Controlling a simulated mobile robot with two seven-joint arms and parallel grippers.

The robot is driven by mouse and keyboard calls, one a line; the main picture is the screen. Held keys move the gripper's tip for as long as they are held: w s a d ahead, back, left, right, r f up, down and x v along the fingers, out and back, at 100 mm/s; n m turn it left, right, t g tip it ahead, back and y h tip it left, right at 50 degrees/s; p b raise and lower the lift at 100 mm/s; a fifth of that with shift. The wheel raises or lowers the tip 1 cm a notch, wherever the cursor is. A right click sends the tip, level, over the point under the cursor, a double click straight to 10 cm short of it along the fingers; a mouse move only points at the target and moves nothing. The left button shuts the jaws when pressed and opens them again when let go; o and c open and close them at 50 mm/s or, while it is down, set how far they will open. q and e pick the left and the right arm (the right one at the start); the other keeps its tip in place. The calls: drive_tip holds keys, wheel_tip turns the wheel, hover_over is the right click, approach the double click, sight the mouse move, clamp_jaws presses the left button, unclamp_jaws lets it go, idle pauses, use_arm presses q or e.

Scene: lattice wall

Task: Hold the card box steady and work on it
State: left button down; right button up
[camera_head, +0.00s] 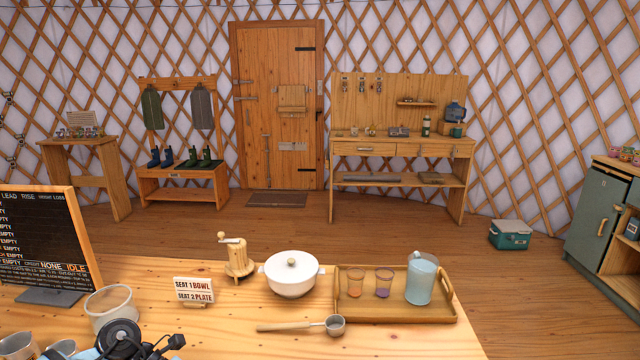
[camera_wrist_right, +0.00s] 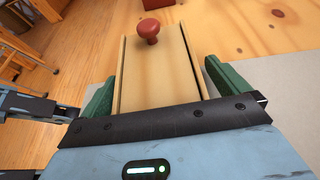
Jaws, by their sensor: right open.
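In the right wrist view a long pale wooden box (camera_wrist_right: 155,82), which I take to be the card box, lies on the table with raised side edges. A dark red round knob (camera_wrist_right: 149,28) stands up at its far end. My right gripper (camera_wrist_right: 160,72) is open, with one green finger on each side of the box; I cannot tell whether they touch it. Dark and blue arm parts (camera_wrist_right: 38,106), perhaps of my left arm, come in from the left. In the head view a black and blue arm part (camera_head: 122,340) shows at the bottom left; no box is visible there.
The wooden table (camera_head: 400,340) carries a white lidded pot (camera_head: 291,277), a grinder (camera_head: 236,262), a seat sign (camera_head: 194,291), a scoop (camera_head: 334,325), a glass bowl (camera_head: 112,308), and a tray (camera_head: 440,308) with cups and a jug. A black board (camera_head: 40,235) stands at left.

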use_arm(q)
drive_tip(key=shift+r, duration=0.1)
use_arm(e)
drive_tip(key=shift+d, duration=0.1)
use_arm(q)
drive_tip(key=shift+w+r+p, duration=0.25)
drive_tip(key=shift+r+p, duration=0.3)
drive_tip(key=shift+r, duration=0.75)
use_arm(e)
drive_tip(key=shift+r+v, duration=0.2)
drive_tip(key=shift+v, duration=1.1)
drive_tip(key=shift+r+v, duration=0.2)
drive_tip(key=shift+v, duration=1.15)
drive_tip(key=v, duration=1.1)
drive_tip(key=shift+d+r, duration=0.15)
drive_tip(key=shift+d, duration=0.15)
